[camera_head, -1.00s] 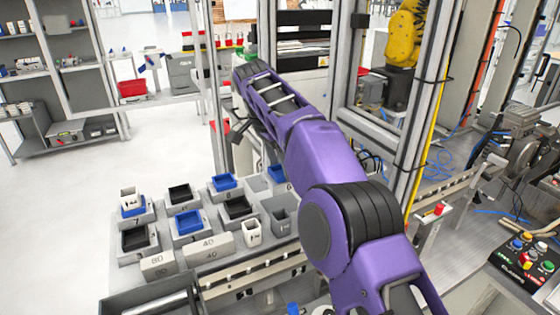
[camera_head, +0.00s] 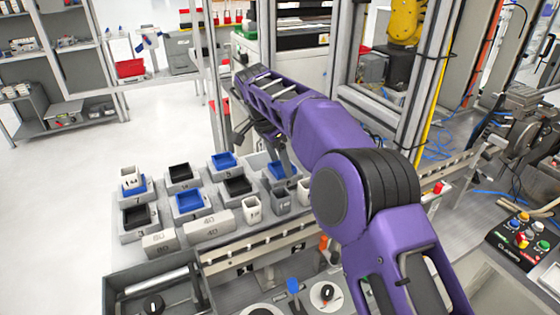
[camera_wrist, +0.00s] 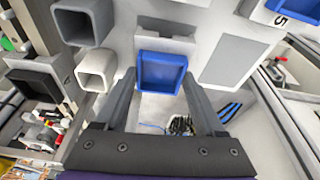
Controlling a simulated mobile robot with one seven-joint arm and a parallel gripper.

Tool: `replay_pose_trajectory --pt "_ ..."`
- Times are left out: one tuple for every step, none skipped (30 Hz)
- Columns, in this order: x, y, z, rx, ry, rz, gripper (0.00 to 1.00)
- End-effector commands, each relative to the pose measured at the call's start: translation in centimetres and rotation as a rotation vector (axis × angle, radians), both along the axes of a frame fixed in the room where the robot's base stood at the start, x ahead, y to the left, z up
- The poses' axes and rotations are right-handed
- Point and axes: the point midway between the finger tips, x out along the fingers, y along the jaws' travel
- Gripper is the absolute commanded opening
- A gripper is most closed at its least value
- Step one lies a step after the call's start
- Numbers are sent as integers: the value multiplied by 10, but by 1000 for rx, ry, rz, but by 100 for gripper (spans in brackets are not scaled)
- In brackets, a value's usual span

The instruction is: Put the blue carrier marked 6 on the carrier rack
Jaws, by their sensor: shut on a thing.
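The blue carrier (camera_head: 283,172) is a small open square tray. It is below my gripper (camera_head: 284,158) in the head view, at the right of the carrier group. In the wrist view the blue carrier (camera_wrist: 162,72) lies between the two fingers of my gripper (camera_wrist: 160,82), which are shut on it. Its number is not readable, and I cannot tell whether it touches anything below. Numbered grey stands (camera_head: 206,212) hold blue and black carriers in rows; I cannot tell whether these form the carrier rack.
A white box (camera_head: 252,208) and a grey box (camera_head: 281,201) stand close in front of the blue carrier. Another blue carrier (camera_head: 223,160) on a stand marked 5 is to its left. A metal frame post (camera_head: 405,75) rises behind my arm.

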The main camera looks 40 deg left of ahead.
Motion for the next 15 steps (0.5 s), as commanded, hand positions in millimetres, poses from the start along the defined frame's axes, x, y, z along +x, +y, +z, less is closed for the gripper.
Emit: replay_pose_trajectory --pt "0 0 0 1 -1 0 0" --pt "0 0 0 1 -1 0 0" --pt "0 0 -1 1 -1 0 0" --pt "0 0 -2 1 -1 0 0" --pt "0 0 -2 2 -2 1 0" --pt "0 0 -3 2 -2 1 0" --pt "0 0 -4 2 -2 1 0" --pt "0 0 -5 2 -2 1 0" --pt "0 0 -6 2 -2 1 0" --pt "0 0 -7 2 -2 1 0" --pt "0 0 -7 2 -2 1 0" --pt "0 0 -8 1 -1 0 0" --pt "0 0 -9 1 -1 0 0" --pt "0 0 -9 1 -1 0 0" --pt "0 0 -10 1 -1 0 0"
